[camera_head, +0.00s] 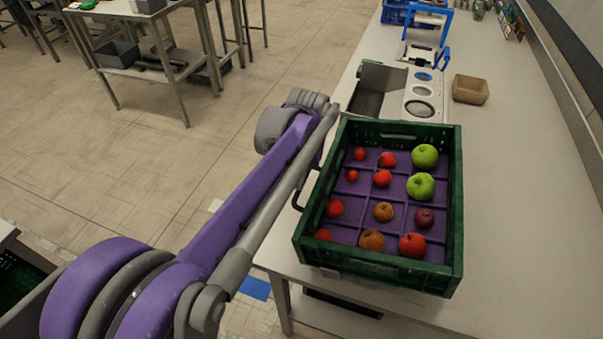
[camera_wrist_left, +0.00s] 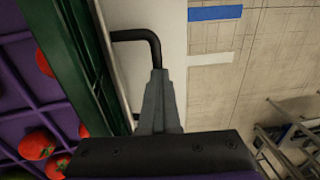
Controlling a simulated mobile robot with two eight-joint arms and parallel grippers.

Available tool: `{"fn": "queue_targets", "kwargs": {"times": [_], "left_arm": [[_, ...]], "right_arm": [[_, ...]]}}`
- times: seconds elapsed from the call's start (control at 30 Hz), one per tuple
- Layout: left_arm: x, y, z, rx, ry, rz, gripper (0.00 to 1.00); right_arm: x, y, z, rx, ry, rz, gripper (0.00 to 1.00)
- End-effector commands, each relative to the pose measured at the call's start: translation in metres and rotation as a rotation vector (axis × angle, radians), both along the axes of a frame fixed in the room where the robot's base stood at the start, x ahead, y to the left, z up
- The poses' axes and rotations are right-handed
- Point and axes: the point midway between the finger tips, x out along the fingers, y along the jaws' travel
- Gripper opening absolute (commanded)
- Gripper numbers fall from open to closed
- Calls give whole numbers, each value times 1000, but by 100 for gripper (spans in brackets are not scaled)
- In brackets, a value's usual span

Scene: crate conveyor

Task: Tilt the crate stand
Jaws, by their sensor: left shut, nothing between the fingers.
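The green crate (camera_head: 454,200) stands at the near end of the white counter. It has a purple divided insert holding red, brown and green fruits. Its dark wall also shows in the left wrist view (camera_wrist_left: 90,70). A black bent handle (camera_head: 297,200) sticks out at the crate's left side; it shows in the left wrist view too (camera_wrist_left: 130,35). The stand under the crate is mostly hidden, and I cannot tell its tilt. My left gripper (camera_wrist_left: 157,78) is shut and empty, its tips overlapping the handle's end; contact is unclear. My right gripper is out of view.
The white counter (camera_head: 520,200) is clear right of the crate. Behind the crate are a grey and white machine (camera_head: 422,100), a small brown box (camera_head: 470,89) and a blue crate (camera_head: 400,14). A metal table (camera_head: 165,70) stands at the upper left across open floor.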

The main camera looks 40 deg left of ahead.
Motion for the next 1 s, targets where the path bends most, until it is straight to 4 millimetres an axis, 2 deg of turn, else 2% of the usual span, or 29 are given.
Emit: {"fn": "queue_targets", "kwargs": {"times": [0.2,0.3,0.5,0.6,0.8,1.0], "left_arm": [[10,-2,48,1,-5,-3,0],[8,-2,68,2,-1,-2,0],[8,-1,110,3,-2,-2,0],[8,-1,125,4,-2,-2,0],[8,-1,139,4,-2,-2,0],[8,-1,140,4,-3,-2,0]], "right_arm": [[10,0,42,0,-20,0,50],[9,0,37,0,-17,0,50],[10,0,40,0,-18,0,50],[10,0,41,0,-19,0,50],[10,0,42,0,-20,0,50],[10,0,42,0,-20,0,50]]}}
